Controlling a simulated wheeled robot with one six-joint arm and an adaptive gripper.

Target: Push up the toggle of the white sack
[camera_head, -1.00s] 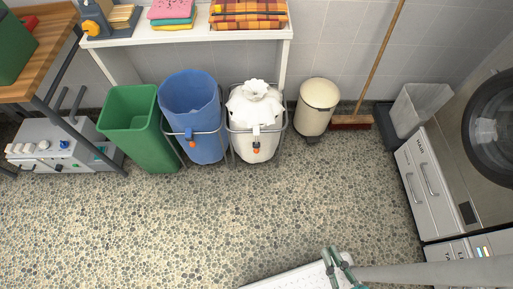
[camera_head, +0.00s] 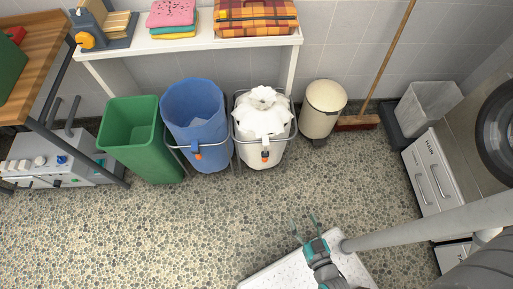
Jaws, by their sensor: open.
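The white sack (camera_head: 262,118) hangs in a wire frame stand by the wall, its top gathered into a ruffle. A small toggle (camera_head: 265,155) with an orange part shows on a strap at its front. My gripper (camera_head: 305,226) is open and empty above the floor, in front of the sack and a little to the right, well apart from it. Its fingers point up the picture toward the sacks.
A blue sack (camera_head: 197,115) with a similar orange-tipped toggle stands left of the white one, with a green bin (camera_head: 141,140) beyond. A cream pedal bin (camera_head: 321,108) and a broom (camera_head: 388,60) stand to the right. A white shelf (camera_head: 190,42) is behind. The floor in front (camera_head: 190,215) is clear.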

